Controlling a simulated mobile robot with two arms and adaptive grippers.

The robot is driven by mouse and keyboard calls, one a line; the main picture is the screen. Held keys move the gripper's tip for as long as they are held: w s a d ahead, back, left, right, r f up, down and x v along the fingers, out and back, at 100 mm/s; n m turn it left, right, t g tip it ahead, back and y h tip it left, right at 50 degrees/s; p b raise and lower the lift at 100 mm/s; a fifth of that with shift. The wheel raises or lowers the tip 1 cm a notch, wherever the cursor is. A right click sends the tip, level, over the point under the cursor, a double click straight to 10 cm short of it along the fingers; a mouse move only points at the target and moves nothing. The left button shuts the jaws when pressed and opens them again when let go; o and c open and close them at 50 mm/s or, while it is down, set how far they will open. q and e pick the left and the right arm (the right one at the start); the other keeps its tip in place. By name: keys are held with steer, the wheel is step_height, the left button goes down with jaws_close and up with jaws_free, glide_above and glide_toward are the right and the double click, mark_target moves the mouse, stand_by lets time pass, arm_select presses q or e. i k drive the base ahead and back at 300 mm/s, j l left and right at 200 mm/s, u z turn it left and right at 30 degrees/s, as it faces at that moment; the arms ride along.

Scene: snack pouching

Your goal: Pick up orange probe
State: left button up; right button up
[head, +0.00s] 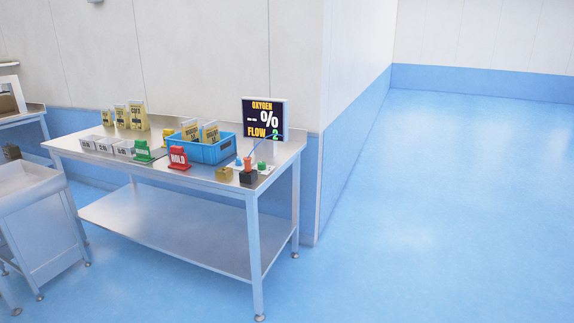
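The orange probe (248,163) stands upright near the right end of the steel table (200,178), at a black block (248,177); whether it sits in the block or behind it is too small to tell. A small blue piece (238,161) and a small green piece (262,168) are beside it. A thin blue line runs from there up toward the display (264,118), which reads "OXYGEN %" and "FLOW 2". Neither of my grippers is in view.
A blue crate (208,153) with pouches stands left of the probe. A red HOLD sign (179,158), a green sign (143,151), a brass-coloured block (224,174) and white boxes (104,145) share the tabletop. The floor in front and right is clear.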

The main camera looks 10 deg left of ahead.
mark_target(246, 160)
steer(key=i+j+z, duration=0.45)
steer(key=j, duration=0.2)
steer(key=i+j+z, duration=0.1)
steer(key=j+z, duration=0.15)
steer(key=i+j+z, duration=0.1)
steer(key=j+z, duration=0.15)
steer(key=j, duration=0.25)
